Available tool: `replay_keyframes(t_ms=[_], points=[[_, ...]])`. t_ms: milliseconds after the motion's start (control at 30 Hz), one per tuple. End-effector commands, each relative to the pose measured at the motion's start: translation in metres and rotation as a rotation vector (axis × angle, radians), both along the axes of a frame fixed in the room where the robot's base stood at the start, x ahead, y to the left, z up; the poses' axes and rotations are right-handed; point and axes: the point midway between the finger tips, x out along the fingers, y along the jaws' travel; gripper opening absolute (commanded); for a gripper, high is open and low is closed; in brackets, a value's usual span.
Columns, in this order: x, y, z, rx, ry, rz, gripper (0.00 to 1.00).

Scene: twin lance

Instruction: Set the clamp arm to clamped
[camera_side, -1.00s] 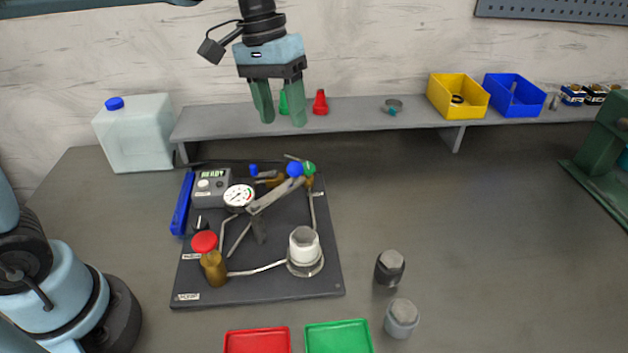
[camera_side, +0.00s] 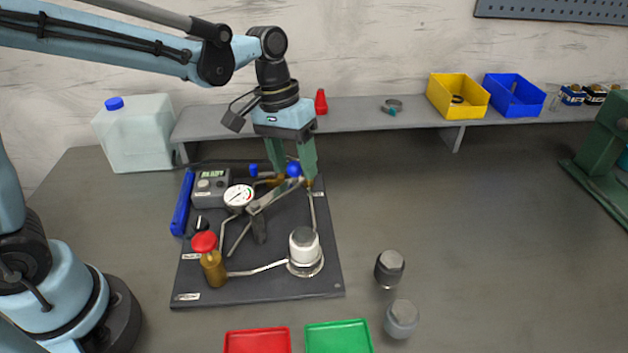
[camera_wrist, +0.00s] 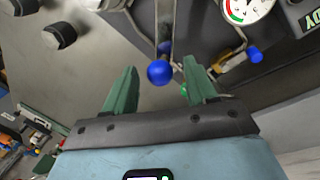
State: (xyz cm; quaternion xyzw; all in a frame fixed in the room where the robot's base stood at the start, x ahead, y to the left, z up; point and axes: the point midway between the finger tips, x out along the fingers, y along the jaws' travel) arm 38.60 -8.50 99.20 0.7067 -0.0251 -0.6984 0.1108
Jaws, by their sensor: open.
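The clamp arm (camera_side: 272,196) is a grey lever with a blue ball knob (camera_side: 294,169) at its upper right end. It slants up from a dark post on the black fixture plate (camera_side: 200,285). My gripper (camera_side: 294,177) is open with its green fingers at the knob, one to each side in the side view. In the wrist view the blue knob (camera_wrist: 160,72) lies between and just beyond the tips of my open fingers (camera_wrist: 162,75). I cannot tell whether any finger touches it. A white-and-grey cylindrical part (camera_side: 304,245) sits on the plate's round seat.
Beside the lever stand a gauge (camera_side: 239,196), a control box (camera_side: 211,185) and a red-capped brass valve (camera_side: 213,268). A shelf (camera_side: 360,112) runs behind. Two loose grey parts (camera_side: 390,267) stand right of the plate. Red (camera_side: 257,341) and green (camera_side: 340,337) trays lie in front.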

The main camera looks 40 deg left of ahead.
Motion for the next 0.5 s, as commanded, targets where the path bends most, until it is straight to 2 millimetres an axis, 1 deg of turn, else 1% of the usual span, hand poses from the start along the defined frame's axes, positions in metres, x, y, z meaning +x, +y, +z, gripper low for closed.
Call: replay_keyframes(t_ms=[67,400,433,500], points=[[0.0000,0.0000,0.0001,0.000,0.000,0.000,0.56],[0.0001,0.0001,0.0004,0.000,0.000,0.000,0.04],[0.0001,0.0002,0.0004,0.000,0.000,0.000,0.00],[0.0001,0.0002,0.0005,0.000,0.000,0.000,0.00]])
